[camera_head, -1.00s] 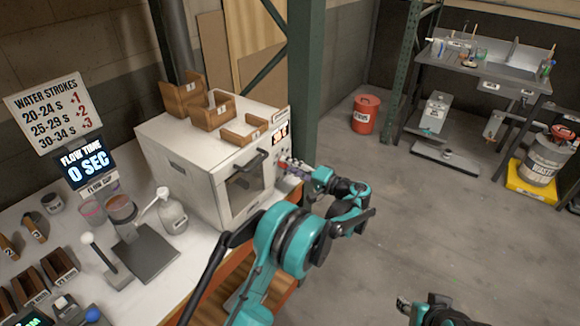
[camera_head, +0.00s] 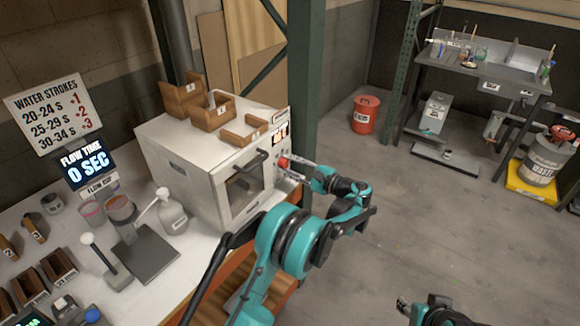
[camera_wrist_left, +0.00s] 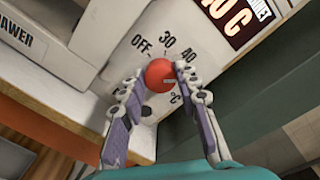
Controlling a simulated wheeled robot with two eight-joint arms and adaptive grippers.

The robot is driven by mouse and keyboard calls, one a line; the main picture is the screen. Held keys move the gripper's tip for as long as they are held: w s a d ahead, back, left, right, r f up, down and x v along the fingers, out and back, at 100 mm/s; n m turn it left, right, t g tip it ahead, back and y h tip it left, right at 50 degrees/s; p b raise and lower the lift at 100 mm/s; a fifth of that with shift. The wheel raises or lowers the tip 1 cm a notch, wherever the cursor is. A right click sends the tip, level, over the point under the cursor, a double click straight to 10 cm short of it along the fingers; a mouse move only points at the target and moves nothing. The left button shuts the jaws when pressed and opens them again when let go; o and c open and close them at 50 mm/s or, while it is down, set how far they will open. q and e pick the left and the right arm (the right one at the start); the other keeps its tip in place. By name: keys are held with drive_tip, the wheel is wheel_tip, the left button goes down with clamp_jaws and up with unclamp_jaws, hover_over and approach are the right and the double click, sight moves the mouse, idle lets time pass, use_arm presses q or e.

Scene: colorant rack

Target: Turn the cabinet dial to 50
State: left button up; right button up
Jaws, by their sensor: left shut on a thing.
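The white cabinet (camera_head: 190,165) stands on the table in the head view. Its red round dial (camera_wrist_left: 160,75) is on the front panel, and it also shows small in the head view (camera_head: 283,162). In the left wrist view, OFF, 30 and 40 are printed around the dial; no 50 shows, and a finger covers part of the scale. A pale mark on the dial points right, toward the finger. My left gripper (camera_wrist_left: 158,79) has its two fingers on opposite sides of the dial, shut on it. My right gripper (camera_head: 404,306) is at the bottom, away from the cabinet, its jaws unclear.
A green post (camera_head: 304,90) stands just behind.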

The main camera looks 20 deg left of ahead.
use_arm(q)
drive_tip(key=shift+m, duration=1.4)
drive_tip(key=o, duration=1.2)
drive_tip(key=shift+c, duration=0.2)
drive_tip(key=v, duration=1.2)
